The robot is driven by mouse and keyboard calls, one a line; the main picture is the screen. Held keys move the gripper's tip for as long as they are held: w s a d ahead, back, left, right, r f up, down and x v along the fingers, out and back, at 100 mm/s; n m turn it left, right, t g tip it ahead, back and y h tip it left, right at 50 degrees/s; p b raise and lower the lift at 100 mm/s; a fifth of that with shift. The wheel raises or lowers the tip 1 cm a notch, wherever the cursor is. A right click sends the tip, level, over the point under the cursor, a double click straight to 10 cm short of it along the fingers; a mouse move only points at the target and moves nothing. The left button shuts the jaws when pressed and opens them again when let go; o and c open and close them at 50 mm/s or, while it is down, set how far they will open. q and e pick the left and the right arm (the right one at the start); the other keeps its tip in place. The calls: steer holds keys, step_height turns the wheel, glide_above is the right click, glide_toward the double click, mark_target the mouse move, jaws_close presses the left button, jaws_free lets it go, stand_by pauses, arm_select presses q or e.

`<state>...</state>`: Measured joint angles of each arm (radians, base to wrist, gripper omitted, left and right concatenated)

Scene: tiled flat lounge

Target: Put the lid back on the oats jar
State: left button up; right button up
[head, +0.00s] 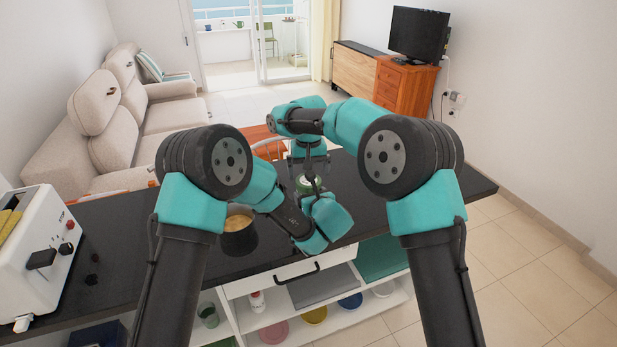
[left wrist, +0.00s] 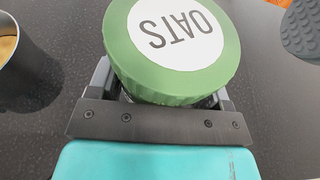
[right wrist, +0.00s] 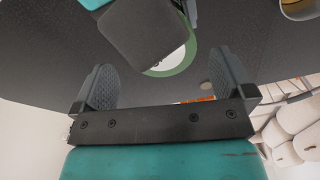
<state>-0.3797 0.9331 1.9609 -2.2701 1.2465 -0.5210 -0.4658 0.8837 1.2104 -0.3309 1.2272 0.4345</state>
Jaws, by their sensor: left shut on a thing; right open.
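The green lid with a white OATS label (left wrist: 172,45) fills the middle of the left wrist view. It lies over the top of the oats jar, whose clear wall (left wrist: 209,102) shows only as a sliver under the rim. I cannot tell whether the lid is fully seated. My left gripper (left wrist: 165,92) is shut on the jar, its fingers below the lid's rim. My right gripper (right wrist: 163,65) is open and empty near the lid. In the right wrist view the lid (right wrist: 185,58) is partly hidden by a dark arm part.
A dark pot with tan contents (head: 238,238) stands on the dark counter (head: 120,235), left of the jar. A white toaster (head: 35,260) stands at the far left. Shelves with dishes (head: 313,315) are below the front edge. The right end of the counter is clear.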

steer(key=shift+r, duration=0.55)
steer(key=shift+c, duration=0.8)
step_height(320, 180, up, 4)
steer(key=n, duration=0.6)
steer(key=shift+f+n, duration=0.25)
steer(key=shift+n, duration=0.15)
steer(key=shift+f, duration=0.15)
steer(key=shift+f, duration=3.9)
steer(key=shift+c, duration=0.4)
